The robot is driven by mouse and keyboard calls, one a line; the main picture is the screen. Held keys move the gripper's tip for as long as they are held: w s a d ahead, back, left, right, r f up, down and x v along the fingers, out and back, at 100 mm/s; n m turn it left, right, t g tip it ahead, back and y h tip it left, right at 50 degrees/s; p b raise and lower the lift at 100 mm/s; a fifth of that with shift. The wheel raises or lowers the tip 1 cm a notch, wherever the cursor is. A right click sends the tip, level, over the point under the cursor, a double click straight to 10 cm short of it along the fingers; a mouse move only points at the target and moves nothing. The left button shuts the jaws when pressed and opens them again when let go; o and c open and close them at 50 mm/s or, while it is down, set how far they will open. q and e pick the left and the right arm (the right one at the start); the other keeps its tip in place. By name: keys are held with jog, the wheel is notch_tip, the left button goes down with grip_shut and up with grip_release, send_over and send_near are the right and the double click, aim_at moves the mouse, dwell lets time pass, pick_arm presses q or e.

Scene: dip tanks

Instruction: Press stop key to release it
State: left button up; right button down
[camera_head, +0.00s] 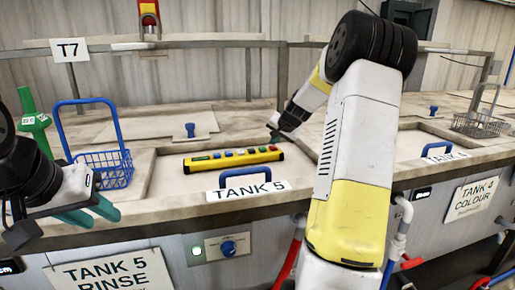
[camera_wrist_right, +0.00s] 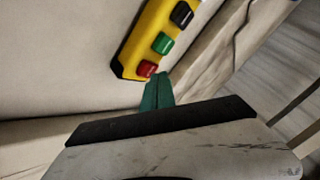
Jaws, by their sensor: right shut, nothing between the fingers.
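A yellow control pendant (camera_head: 233,159) with a row of coloured keys lies on the tank top behind the Tank 5 sign. In the right wrist view its near end shows a red key (camera_wrist_right: 147,69), a green key (camera_wrist_right: 164,44) and a dark key (camera_wrist_right: 182,14). I cannot read which is marked stop. My right gripper (camera_wrist_right: 160,80) is shut and empty, its green fingertips beside the red key at the pendant's end. Whether they touch it, or the key is pressed in, I cannot tell. My left gripper (camera_head: 97,213) is open and empty, low at the left, away from the pendant.
A blue wire basket (camera_head: 104,168) stands left of the pendant. The blue Tank 5 handle (camera_head: 245,187) rises just in front of it. A green fixture (camera_head: 35,122) stands at the far left. A grey basket (camera_head: 478,123) is at the right.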

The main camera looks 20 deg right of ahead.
aim_at(274, 148)
jog(key=shift+f, duration=0.45)
dwell(0.9)
jog(key=shift+r, duration=0.9)
jog(key=shift+r, duration=2.5)
